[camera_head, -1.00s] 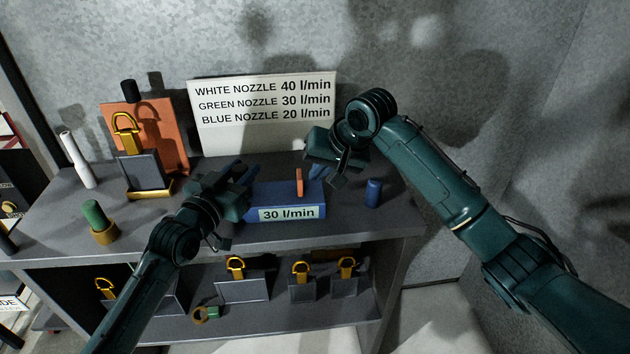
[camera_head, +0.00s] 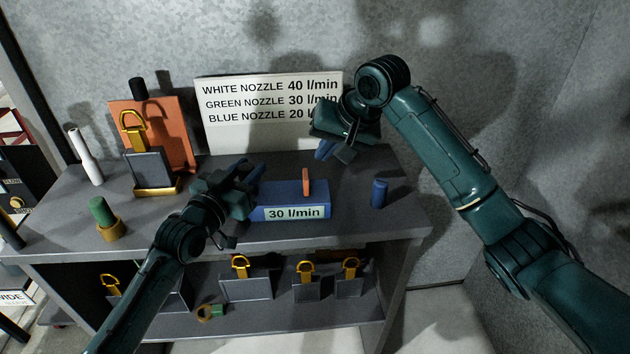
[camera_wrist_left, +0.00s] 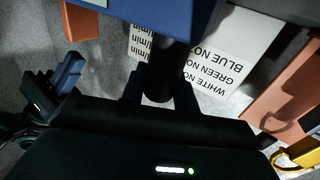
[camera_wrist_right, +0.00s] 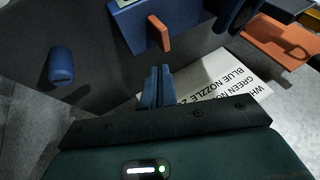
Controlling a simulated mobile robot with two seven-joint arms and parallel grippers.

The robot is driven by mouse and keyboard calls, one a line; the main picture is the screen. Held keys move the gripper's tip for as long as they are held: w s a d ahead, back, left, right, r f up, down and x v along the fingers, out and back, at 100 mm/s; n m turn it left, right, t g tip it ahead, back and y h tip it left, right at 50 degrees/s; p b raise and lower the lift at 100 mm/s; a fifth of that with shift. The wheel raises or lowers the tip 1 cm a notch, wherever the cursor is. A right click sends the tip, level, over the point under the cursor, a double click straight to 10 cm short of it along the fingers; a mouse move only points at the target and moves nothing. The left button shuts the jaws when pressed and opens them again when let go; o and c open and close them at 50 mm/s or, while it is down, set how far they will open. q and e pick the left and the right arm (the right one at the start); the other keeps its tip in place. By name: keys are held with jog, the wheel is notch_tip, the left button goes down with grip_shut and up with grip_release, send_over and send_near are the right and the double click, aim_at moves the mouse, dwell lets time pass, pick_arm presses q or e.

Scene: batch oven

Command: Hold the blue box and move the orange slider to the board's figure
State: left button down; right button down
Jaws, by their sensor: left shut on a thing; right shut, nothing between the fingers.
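The blue box (camera_head: 291,198) stands on the upper shelf, its label reading 30 l/min. The orange slider (camera_head: 306,181) stands up from its top, right of the middle; it also shows in the right wrist view (camera_wrist_right: 160,34). The board (camera_head: 268,139) behind lists white nozzle 40, green nozzle 30 and blue nozzle 20 l/min, its right edge partly covered by my right arm. My left gripper (camera_head: 252,184) is shut on a dark cylindrical part (camera_wrist_left: 163,78) at the box's left end. My right gripper (camera_head: 323,152) is shut and empty, above and behind the slider, apart from it.
A blue nozzle (camera_head: 379,192) stands right of the box. A padlock-like block (camera_head: 151,168) stands before an orange panel (camera_head: 177,132). Several similar blocks occupy the lower shelf.

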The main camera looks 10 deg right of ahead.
pick_arm(q)
jog(key=c, duration=1.4)
grip_release()
jog(key=shift+f, duration=0.35)
jog(key=o, duration=0.4)
jog(key=shift+r, duration=0.25)
jog(key=v, duration=1.2)
